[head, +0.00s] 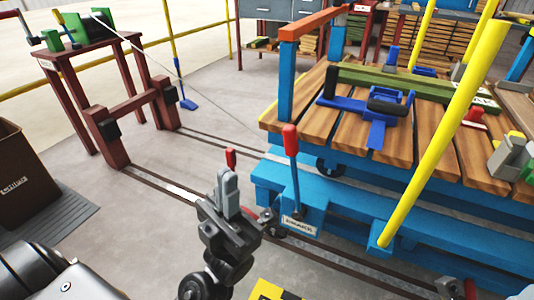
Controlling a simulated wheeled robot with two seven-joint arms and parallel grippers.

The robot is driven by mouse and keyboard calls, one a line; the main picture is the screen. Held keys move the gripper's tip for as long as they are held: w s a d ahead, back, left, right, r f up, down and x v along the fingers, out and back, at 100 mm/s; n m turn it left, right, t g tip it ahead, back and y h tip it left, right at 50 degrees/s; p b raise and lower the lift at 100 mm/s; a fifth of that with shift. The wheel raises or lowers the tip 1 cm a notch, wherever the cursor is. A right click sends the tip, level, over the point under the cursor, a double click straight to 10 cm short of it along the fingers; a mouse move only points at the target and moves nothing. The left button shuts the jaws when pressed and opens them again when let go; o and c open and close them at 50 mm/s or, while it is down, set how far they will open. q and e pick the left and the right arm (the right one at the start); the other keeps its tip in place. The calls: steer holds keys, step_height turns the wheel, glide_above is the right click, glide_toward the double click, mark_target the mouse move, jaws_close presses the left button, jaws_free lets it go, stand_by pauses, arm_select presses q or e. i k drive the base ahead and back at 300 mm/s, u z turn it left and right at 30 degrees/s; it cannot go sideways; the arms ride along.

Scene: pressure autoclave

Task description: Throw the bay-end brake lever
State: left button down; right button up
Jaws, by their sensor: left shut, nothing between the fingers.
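A lever with a red grip (290,139) stands nearly upright on the near-left corner of the blue cart (340,205). It rises from a blue bracket with a white label (298,225), too small to read surely. A second, smaller red grip (231,158) shows just behind my left gripper; its lower part is hidden. I cannot tell from the label which one is the bay-end brake lever. My left gripper (228,183) is shut and empty, pointing up, left of the labelled lever and apart from it. My right gripper is not in view.
The cart's wooden deck (345,140) carries blue clamps (378,103). A yellow post (440,130) slants up at its right. Floor rails (160,183) run to a dark red end stop (107,135). A brown bin (25,175) stands left.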

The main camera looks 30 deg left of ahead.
mark_target(289, 134)
steer(key=u, duration=1.45)
steer(key=i, duration=0.35)
steer(key=z, duration=2.1)
